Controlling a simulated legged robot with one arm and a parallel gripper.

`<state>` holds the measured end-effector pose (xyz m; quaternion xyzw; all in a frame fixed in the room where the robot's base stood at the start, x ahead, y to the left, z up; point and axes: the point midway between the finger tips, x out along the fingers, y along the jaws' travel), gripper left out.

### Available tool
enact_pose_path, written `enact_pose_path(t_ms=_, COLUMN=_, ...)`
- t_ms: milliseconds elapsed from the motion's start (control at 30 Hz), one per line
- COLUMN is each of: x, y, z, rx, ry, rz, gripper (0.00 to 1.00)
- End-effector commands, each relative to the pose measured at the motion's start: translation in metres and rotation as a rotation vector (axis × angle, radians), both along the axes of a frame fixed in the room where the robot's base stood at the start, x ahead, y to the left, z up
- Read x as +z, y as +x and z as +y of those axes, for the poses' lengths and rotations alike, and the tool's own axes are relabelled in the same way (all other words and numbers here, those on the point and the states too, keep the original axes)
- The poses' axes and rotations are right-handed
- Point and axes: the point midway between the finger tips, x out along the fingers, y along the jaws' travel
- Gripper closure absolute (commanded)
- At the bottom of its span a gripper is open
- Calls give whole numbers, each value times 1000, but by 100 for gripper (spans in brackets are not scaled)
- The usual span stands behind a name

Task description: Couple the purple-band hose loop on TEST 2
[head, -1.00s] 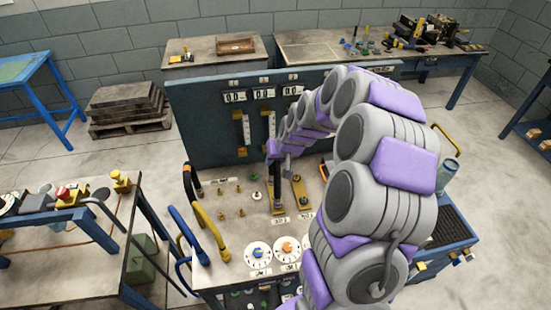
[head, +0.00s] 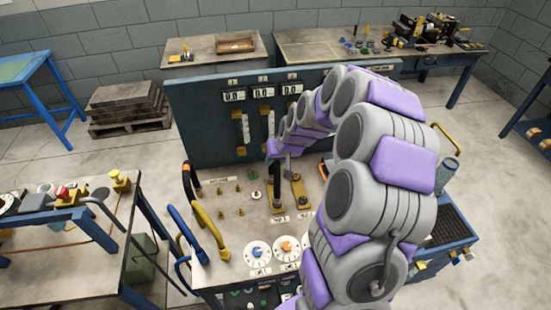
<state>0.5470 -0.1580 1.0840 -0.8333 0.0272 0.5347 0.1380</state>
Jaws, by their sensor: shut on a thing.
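My gripper (head: 274,155) is at the end of my purple and grey arm, low over the middle of the test bench top. It is small in the picture and partly hidden by the arm. It appears shut on the top of a dark upright handle (head: 277,178), which stands on a plate at the bench. Hose loops stand at the bench's left side: a black one (head: 188,180), a yellow one (head: 209,228) and a blue one (head: 178,228). I cannot make out a purple band or which station is TEST 2.
A blue back panel (head: 200,125) with three displays (head: 263,92) rises behind the bench top. Brass fittings (head: 240,212) and dials (head: 257,251) stand left and front of my gripper. A yellow plate (head: 299,190) lies just right. My arm hides the bench's right part.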

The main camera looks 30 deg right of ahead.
Motion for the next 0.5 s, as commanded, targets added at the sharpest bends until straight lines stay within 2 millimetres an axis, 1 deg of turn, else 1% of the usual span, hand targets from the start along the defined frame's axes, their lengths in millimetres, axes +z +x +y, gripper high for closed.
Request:
enact_pose_path(t_ms=333, x=0, y=2, z=1, rx=0, ry=-2, rz=-5, gripper=100)
enact_pose_path(t_ms=367, x=0, y=2, z=1, rx=-1, ry=-3, rz=-4, gripper=66)
enact_pose_path(t_ms=500, x=-1, y=2, z=1, rx=0, ry=-2, rz=-4, gripper=53)
